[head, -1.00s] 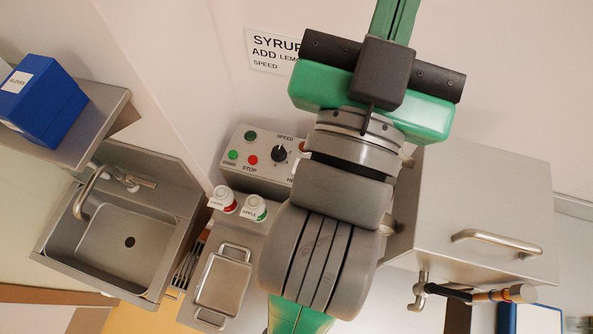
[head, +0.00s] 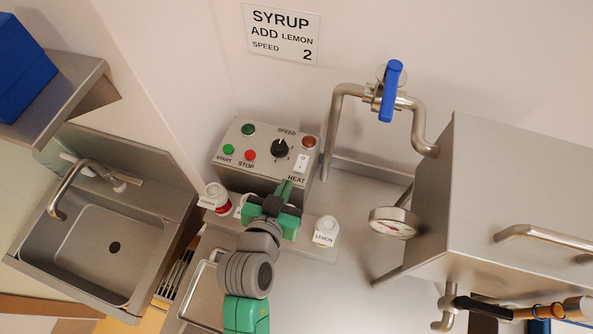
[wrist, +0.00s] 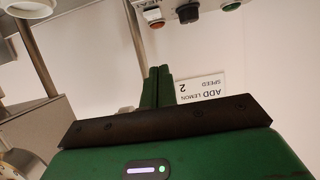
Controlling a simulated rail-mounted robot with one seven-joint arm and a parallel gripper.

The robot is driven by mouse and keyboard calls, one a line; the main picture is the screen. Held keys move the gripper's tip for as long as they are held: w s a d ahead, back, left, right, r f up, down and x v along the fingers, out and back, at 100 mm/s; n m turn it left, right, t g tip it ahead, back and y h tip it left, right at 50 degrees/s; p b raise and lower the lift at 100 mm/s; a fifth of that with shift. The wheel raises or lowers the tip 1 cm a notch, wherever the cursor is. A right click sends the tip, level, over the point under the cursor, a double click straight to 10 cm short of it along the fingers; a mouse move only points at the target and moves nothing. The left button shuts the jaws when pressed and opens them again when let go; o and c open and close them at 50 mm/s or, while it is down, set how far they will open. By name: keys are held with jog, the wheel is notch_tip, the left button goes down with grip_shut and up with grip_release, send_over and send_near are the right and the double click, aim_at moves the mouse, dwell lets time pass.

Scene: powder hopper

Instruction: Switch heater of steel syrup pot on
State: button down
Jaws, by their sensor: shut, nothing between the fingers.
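The grey control panel (head: 262,160) stands against the wall. Its white rocker switch (head: 301,162), above the HEAT label, sits at the panel's right side; I cannot tell its position. A brownish-red lamp (head: 309,142) is just above it. My gripper (head: 285,186) is just in front of the panel's lower right edge, below the switch. In the wrist view its green fingers (wrist: 157,86) are together with nothing between them. A large steel vessel (head: 500,175) stands at the right; I cannot tell if this is the syrup pot.
The panel also has a black speed knob (head: 279,148), green start button (head: 228,149) and red stop button (head: 250,155). A lemon bottle (head: 326,231) stands right of my arm, a red-marked bottle (head: 214,197) left. A pipe with a blue valve handle (head: 391,90) is behind. A sink (head: 110,230) is left.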

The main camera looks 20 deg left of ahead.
send_over(296, 178)
notch_tip(296, 178, down, 3)
jog(key=shift+f, duration=0.1)
notch_tip(296, 178, down, 4)
jog(key=shift+r, duration=0.25)
jog(key=shift+f, duration=0.4)
jog(key=shift+f, duration=0.1)
